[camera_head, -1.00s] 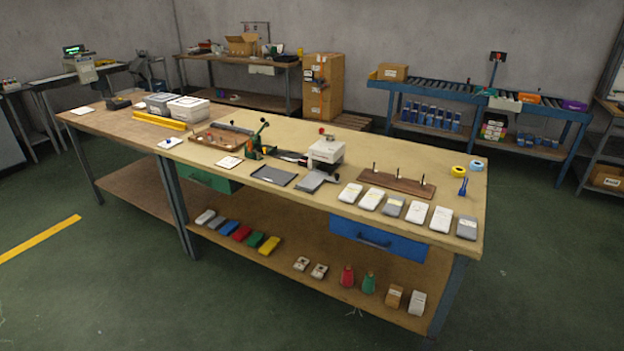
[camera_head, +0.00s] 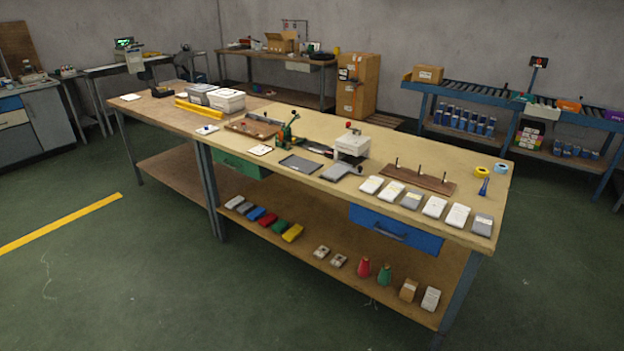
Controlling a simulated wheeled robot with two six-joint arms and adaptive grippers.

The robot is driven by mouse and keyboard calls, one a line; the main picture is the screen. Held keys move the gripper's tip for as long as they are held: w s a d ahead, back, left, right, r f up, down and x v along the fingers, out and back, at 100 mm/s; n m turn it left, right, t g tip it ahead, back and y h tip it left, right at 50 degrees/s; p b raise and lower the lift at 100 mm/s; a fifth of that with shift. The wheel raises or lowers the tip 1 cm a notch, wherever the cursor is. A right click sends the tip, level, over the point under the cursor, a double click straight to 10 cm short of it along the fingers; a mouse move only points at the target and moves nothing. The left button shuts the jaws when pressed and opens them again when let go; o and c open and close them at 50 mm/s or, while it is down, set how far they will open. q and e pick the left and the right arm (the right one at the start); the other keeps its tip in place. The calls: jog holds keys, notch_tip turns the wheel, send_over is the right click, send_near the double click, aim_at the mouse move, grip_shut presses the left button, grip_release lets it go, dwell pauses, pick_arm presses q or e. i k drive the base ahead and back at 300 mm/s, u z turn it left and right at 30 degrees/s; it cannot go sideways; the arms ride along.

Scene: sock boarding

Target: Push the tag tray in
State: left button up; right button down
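I cannot tell for sure which thing is the tag tray. Under the worktop of the long bench (camera_head: 330,218) there is a green drawer (camera_head: 241,165) at the left and a blue drawer (camera_head: 396,231) with a handle at the right. How far either one stands out is hard to tell from here. A flat dark grey tray (camera_head: 300,165) lies on the worktop near its front edge. A shallow brown wooden tray (camera_head: 252,128) lies farther back at the left. Neither of my grippers is in view.
On the worktop are a white press (camera_head: 352,145), a green hand tool (camera_head: 287,131), a pegged wooden board (camera_head: 420,178) and several packed socks (camera_head: 434,207). The lower shelf holds coloured packs and cones. The green floor (camera_head: 180,290) before the bench is clear.

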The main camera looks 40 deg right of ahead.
aim_at(338, 169)
jog(key=u, duration=0.35)
jog(key=i, duration=1.7)
jog(key=z, duration=1.15)
jog(key=i, duration=0.95)
jog(key=z, duration=0.8)
